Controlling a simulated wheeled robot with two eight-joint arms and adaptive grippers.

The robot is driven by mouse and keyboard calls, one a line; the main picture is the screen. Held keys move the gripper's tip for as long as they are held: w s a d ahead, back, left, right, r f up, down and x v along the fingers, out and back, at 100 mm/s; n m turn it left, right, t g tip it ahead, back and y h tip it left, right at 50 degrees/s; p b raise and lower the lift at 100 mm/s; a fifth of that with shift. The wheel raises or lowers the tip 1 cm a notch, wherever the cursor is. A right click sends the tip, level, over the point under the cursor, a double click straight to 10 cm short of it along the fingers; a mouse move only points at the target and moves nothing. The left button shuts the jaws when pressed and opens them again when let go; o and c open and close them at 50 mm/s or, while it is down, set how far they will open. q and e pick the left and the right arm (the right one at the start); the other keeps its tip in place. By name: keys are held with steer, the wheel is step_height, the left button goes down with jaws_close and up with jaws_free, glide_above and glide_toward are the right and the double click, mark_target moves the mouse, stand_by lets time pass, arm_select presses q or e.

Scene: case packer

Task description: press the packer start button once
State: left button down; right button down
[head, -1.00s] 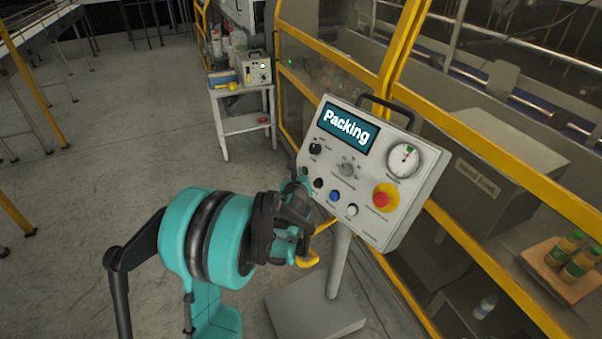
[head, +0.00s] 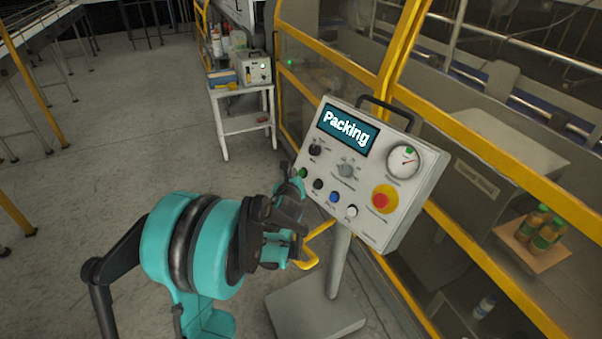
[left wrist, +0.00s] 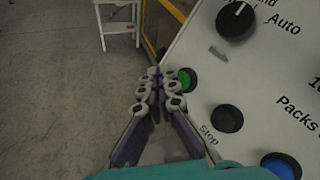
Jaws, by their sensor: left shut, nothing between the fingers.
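The grey tilted control panel (head: 367,160) stands on a post, and its screen (head: 347,129) reads "Packing". The green button (head: 303,173) is at the panel's left edge; it also shows in the left wrist view (left wrist: 187,78), just right of my fingertips. Its label is not visible. Beside it is a black button (left wrist: 227,118) marked "Stop". My left gripper (head: 299,188) is shut and empty, its tips close to the green button, with a small gap apparent; it also shows in the left wrist view (left wrist: 164,76). My right gripper is not in view.
The panel also has a blue button (head: 333,197), a white button (head: 351,211), a red emergency knob (head: 382,199) and a gauge (head: 403,161). A yellow-framed guard (head: 480,140) stands behind. A white cart (head: 243,125) is farther back. The floor at left is open.

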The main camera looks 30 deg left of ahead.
arm_select(q)
steer(key=s+r, duration=0.1)
steer(key=s+a+r+p, duration=0.1)
steer(key=s, duration=0.1)
steer(key=shift+s+a, duration=0.1)
steer(key=shift+a, duration=0.1)
steer(key=shift+d, duration=0.1)
stand_by(0.7)
steer(key=s+d+f+n+g+h, duration=0.1)
steer(key=s+d+n+g+h, duration=0.2)
steer(key=s+d+n, duration=0.95)
steer(key=s+d+f+n+g+h, duration=0.1)
steer(key=s+d+n+g+h, duration=0.25)
steer(key=s+d+n, duration=0.85)
steer(key=s+a+f+n+b, duration=0.2)
steer(key=a+f+b, duration=0.1)
steer(key=f+b, duration=1.6)
steer(key=shift+t, duration=0.35)
